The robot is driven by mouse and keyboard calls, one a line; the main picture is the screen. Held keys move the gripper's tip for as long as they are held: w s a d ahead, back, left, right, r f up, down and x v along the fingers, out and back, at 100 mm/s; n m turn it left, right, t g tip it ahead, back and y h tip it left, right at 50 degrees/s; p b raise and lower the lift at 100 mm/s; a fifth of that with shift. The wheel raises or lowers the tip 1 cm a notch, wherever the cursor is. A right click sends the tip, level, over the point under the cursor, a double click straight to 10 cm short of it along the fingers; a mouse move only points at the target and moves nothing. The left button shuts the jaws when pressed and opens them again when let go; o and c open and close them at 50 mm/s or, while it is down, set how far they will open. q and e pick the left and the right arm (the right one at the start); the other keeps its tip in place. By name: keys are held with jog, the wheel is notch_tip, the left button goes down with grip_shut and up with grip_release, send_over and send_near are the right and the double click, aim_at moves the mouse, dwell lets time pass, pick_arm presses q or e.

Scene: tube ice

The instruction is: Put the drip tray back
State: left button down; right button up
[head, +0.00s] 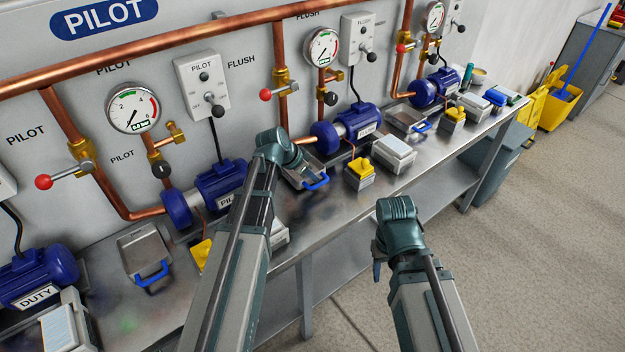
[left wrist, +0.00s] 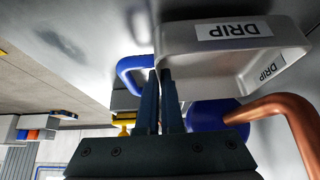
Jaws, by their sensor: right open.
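The drip tray (head: 291,176) is a grey metal box with a blue handle (head: 317,183), below a blue pump near the middle of the bench. The tray's wall with DRIP labels (left wrist: 180,48) fills the top of the left wrist view, upside down. In the head view my left wrist hides part of the tray. I cannot tell whether the tray touches the bench. My right gripper (head: 377,270) is open in front of the bench, mostly hidden by its arm.
Other grey trays with blue handles lie on the bench to the left (head: 147,252) and right (head: 408,119). Yellow-topped boxes (head: 360,172) and a white-lidded box (head: 393,152) stand nearby. Blue pumps (head: 355,122) and copper pipes (head: 283,90) line the back. Floor (head: 520,220) is clear at right.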

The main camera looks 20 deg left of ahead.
pick_arm(q)
jog(key=shift+s+d+f, duration=0.1)
jog(key=shift+f, duration=0.35)
pick_arm(e)
jog(key=shift+f, duration=0.45)
pick_arm(q)
jog(key=shift+f, duration=0.15)
jog(key=c, duration=1.1)
grip_release()
pick_arm(e)
jog(key=shift+f, duration=0.15)
